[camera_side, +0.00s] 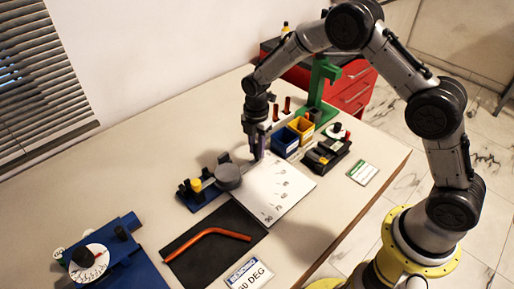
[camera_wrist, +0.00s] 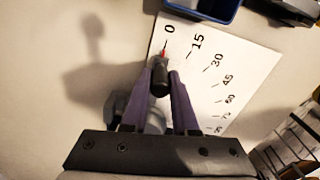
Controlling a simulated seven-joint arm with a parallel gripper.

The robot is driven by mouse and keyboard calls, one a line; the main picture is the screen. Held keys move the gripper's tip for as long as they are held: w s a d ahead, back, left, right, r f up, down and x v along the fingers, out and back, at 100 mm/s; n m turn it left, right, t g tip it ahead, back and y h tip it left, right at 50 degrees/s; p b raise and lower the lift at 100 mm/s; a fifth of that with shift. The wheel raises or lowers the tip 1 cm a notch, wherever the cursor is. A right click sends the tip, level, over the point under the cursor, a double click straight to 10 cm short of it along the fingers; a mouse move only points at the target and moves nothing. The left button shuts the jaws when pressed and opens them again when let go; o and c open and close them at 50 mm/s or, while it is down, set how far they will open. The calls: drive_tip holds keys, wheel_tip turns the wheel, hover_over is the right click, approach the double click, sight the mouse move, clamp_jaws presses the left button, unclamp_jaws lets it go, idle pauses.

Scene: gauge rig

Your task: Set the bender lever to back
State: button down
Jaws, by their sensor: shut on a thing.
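The bender has a blue base (camera_side: 205,193) with a yellow knob, a grey round die (camera_side: 228,177) and a white angle plate (camera_side: 279,190) printed with numbers. In the wrist view the plate (camera_wrist: 230,75) reads from 0 at the top through 15, 30, 45 and on. The bender lever (camera_wrist: 160,78) shows as a black grip with a red tip near the 0 mark. My gripper (camera_side: 257,153) is over the plate's far left corner. In the wrist view its two purple fingers (camera_wrist: 160,88) are shut on the lever's grip, one on each side. The fingers and wrist partly hide the lever's lower part.
Blue (camera_side: 286,142) and yellow (camera_side: 301,129) bins and a black device (camera_side: 327,153) stand right of my gripper. A green stand (camera_side: 322,85) is behind. A bent orange tube (camera_side: 207,239) lies on a black mat (camera_side: 200,262). A blue dial fixture (camera_side: 118,262) is front left.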

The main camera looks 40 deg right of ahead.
drive_tip(key=c, duration=1)
unclamp_jaws()
drive_tip(key=shift+w+r, duration=0.1)
drive_tip(key=shift+w, duration=0.15)
drive_tip(key=o, duration=0.3)
drive_tip(key=shift+s, duration=0.1)
wheel_tip(320, 180, up, 14)
drive_tip(key=shift+f, duration=0.15)
